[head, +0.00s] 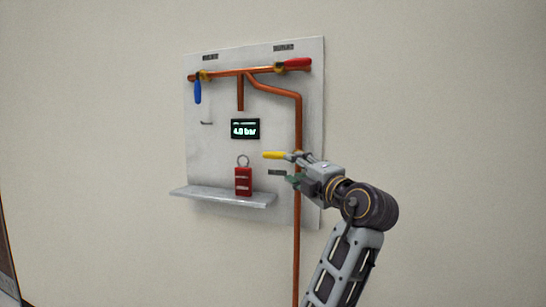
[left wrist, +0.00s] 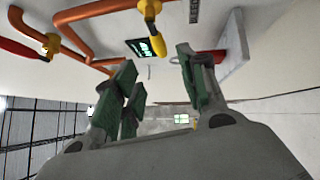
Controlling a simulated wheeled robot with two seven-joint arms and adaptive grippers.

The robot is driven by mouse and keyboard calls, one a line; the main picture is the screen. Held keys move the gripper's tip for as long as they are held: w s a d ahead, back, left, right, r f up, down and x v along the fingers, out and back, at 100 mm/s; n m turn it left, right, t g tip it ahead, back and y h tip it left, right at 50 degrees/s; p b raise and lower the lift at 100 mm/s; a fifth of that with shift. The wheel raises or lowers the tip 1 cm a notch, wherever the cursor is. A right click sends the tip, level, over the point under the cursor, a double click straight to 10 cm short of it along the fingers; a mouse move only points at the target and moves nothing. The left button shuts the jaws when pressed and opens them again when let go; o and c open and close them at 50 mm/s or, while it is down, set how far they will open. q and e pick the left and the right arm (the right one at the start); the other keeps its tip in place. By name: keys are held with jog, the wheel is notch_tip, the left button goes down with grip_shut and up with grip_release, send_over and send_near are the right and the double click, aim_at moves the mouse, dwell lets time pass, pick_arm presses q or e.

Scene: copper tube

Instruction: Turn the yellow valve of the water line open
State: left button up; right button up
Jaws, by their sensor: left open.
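The yellow valve lever (head: 273,155) sticks out to the left of the right-hand copper pipe (head: 298,120), roughly level and crosswise to the pipe. My left gripper (head: 294,168) is at the valve, its tips just right of and below the lever's free part. In the left wrist view the yellow lever (left wrist: 155,38) shows beyond the gap between the open green-padded fingers of my gripper (left wrist: 155,66). I see no finger closed on it; whether one touches it I cannot tell. The valve body is partly hidden by the gripper in the head view. My right gripper is not in view.
A blue lever (head: 198,91) and a red lever (head: 297,63) sit on the upper pipe. A display (head: 245,129) reads 4.0 bar. A red padlock (head: 243,181) stands on a shelf (head: 210,195) left of my gripper. The wall to the right is clear.

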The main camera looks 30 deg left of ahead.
aim_at(276, 157)
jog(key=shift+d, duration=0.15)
pick_arm(q)
jog(key=p+x, duration=0.5)
jog(key=x, duration=0.8)
jog(key=shift+w+a, duration=0.2)
jog(key=shift+a, duration=0.1)
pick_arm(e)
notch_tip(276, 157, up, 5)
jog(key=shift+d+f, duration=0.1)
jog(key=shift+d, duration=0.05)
pick_arm(q)
jog(key=shift+c, duration=0.4)
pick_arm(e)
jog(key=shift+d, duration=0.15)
pick_arm(q)
grip_shut()
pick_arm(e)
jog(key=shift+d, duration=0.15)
